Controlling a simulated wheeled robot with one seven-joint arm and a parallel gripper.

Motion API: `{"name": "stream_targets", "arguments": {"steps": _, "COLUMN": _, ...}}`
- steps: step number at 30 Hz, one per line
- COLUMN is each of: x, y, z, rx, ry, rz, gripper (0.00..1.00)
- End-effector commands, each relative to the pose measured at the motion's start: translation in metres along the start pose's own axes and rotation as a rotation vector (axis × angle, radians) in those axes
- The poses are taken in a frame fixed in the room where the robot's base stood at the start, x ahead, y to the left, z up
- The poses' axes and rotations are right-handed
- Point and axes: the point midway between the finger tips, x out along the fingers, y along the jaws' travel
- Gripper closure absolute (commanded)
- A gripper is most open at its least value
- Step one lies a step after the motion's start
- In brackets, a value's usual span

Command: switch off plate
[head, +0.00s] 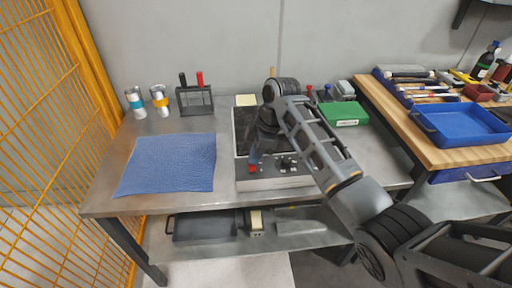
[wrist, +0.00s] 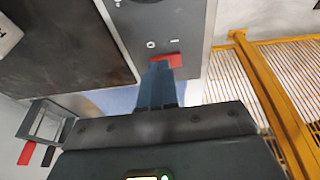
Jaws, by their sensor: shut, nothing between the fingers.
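The plate is a grey unit with a dark square top (head: 243,140), standing on the steel bench; the dark top also shows in the wrist view (wrist: 70,50). Its front panel (head: 290,180) carries a red switch (head: 252,169) at the left end and dark knobs (head: 288,163). In the wrist view the red switch (wrist: 173,60) lies right at the fingertips, partly covered by them. My gripper (wrist: 159,66) is shut and empty, its tips over the switch; I cannot tell whether they touch it. I cannot tell which way the switch is set. My arm hides part of the plate.
A blue mat (head: 168,163) lies left of the plate. Two cups (head: 160,101) and a black mesh holder (head: 195,100) stand behind it. A green box (head: 343,114) is at the right. A wooden bench (head: 440,155) holds a blue tray (head: 465,125). Yellow fencing (head: 45,120) bounds the left.

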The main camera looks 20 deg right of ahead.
Motion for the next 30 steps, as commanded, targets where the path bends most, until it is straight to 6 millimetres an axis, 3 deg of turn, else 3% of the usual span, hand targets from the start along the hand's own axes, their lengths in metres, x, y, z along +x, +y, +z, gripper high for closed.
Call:
{"name": "stream_targets", "arguments": {"steps": 20, "x": 0.008, "y": 0.003, "z": 0.003, "rx": 0.001, "ry": 0.0, "rz": 0.0, "gripper": 1.0}}
{"name": "stream_targets", "arguments": {"steps": 30, "x": 0.007, "y": -0.008, "z": 0.002, "rx": 0.002, "ry": -0.003, "rz": -0.007, "gripper": 1.0}}
